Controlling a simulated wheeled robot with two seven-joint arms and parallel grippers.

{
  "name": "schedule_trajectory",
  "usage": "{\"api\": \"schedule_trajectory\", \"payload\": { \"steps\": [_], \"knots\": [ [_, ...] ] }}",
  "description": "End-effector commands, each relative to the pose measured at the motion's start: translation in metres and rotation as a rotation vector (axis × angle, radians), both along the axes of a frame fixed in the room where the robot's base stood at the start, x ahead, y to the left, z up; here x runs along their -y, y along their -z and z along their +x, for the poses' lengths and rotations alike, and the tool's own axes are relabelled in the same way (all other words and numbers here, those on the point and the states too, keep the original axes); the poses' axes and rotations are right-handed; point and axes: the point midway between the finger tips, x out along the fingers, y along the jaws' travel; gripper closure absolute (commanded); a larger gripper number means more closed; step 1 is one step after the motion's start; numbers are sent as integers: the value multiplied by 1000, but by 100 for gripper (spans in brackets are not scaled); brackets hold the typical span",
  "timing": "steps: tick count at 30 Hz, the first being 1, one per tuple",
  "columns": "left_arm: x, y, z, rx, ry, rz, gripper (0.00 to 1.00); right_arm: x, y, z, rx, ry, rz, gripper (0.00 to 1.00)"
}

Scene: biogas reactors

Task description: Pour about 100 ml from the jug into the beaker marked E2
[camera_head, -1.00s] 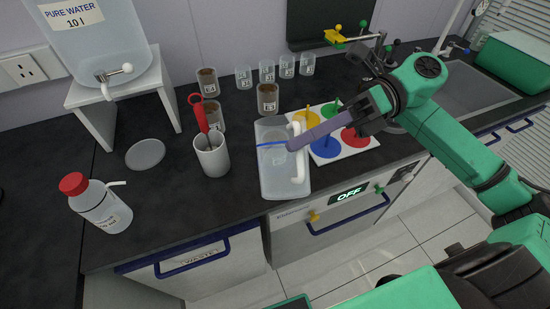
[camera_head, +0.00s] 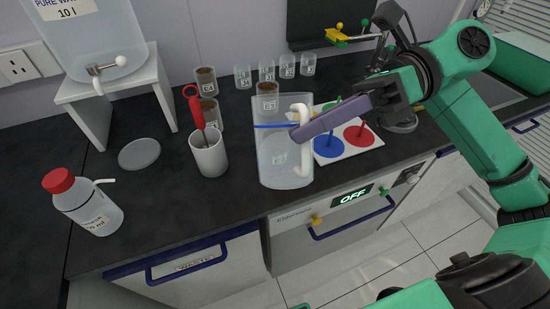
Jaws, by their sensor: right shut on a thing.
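The clear jug (camera_head: 272,155) with a blue line and white handle (camera_head: 303,150) stands upright near the front of the bench, seemingly raised off it. My right gripper (camera_head: 300,134), with purple fingers, is shut on the handle. Brown-filled beakers stand behind: one (camera_head: 206,82) at the back, one (camera_head: 211,115) behind the white cup, and one (camera_head: 267,103) directly behind the jug, its lower part seen near the jug's rim. Their labels are too small to read surely, so I cannot tell which is E2. My left gripper is out of view.
A white cup (camera_head: 209,158) holds a red-handled tool. Several clear beakers (camera_head: 266,72) stand at the back. A board with coloured discs (camera_head: 362,145) is right of the jug. A wash bottle (camera_head: 88,205), flat disc (camera_head: 139,154) and water tank (camera_head: 100,45) are left.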

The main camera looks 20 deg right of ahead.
Motion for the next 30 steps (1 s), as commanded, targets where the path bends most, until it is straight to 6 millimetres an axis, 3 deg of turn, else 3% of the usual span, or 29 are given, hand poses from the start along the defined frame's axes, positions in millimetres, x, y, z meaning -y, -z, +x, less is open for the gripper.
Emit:
{"api": "schedule_trajectory", "payload": {
  "steps": [22,30],
  "knots": [
    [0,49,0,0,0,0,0,0,-4,0,586,1,-125,100],
    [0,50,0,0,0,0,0,0,-8,0,641,0,-137,100]
  ]
}}
